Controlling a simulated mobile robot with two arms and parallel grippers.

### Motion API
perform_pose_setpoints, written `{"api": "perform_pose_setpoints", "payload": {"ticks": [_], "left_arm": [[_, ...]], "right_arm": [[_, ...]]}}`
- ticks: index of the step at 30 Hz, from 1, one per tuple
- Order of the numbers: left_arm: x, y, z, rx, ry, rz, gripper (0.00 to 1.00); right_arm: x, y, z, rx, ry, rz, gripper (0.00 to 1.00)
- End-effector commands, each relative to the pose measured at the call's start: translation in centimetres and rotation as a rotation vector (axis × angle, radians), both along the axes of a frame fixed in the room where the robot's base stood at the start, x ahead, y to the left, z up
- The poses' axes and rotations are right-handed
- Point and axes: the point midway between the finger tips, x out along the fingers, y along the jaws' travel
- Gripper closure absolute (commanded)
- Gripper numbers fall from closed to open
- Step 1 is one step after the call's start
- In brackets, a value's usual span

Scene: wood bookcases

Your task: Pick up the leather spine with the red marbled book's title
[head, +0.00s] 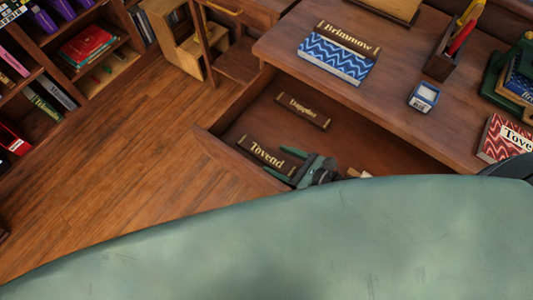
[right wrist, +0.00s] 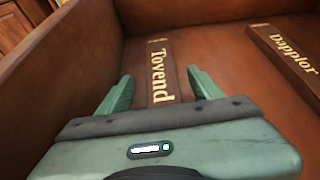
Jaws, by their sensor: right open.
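The red marbled book (head: 497,140) lies at the right of the desk top with a title label that reads "Tovend", partly cut off by the frame edge. A dark brown leather spine (head: 258,150) with gold "Tovend" lettering lies flat in the open drawer, near its front left corner. It also shows in the right wrist view (right wrist: 160,60). My right gripper (head: 278,163) is open at the near end of this spine. In the right wrist view its fingers (right wrist: 160,78) stand to either side of the spine, with nothing gripped. My left gripper is out of view.
Another spine, "Dapplor" (head: 303,111), lies farther back in the drawer (head: 238,120). The drawer walls are close to my right gripper. On the desk (head: 400,65) are a blue zigzag book (head: 338,60), a "Brimmow" spine (head: 348,39) and a small blue-white box (head: 424,97).

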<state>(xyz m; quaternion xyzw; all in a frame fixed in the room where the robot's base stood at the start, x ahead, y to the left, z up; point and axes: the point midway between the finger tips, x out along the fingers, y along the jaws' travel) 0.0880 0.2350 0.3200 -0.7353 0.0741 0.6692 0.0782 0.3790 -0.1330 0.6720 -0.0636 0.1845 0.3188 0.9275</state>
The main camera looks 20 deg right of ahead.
Motion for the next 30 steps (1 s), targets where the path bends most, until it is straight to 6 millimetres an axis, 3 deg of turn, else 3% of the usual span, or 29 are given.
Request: {"api": "perform_pose_setpoints", "payload": {"ticks": [6,14,15,22,30], "left_arm": [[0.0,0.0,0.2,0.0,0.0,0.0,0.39],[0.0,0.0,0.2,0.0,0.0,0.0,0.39],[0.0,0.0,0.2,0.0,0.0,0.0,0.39],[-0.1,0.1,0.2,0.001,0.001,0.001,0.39],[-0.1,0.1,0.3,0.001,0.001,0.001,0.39]], "right_arm": [[2.2,1.5,-1.2,0.001,-0.001,0.0,0.35],[2.4,1.8,-1.5,0.0,0.0,0.001,0.35],[2.5,1.8,-1.4,0.0,0.0,0.001,0.37],[2.4,1.7,-1.4,0.0,0.0,0.0,0.99],[2.4,1.7,-1.3,0.0,0.0,0.0,0.99]]}}
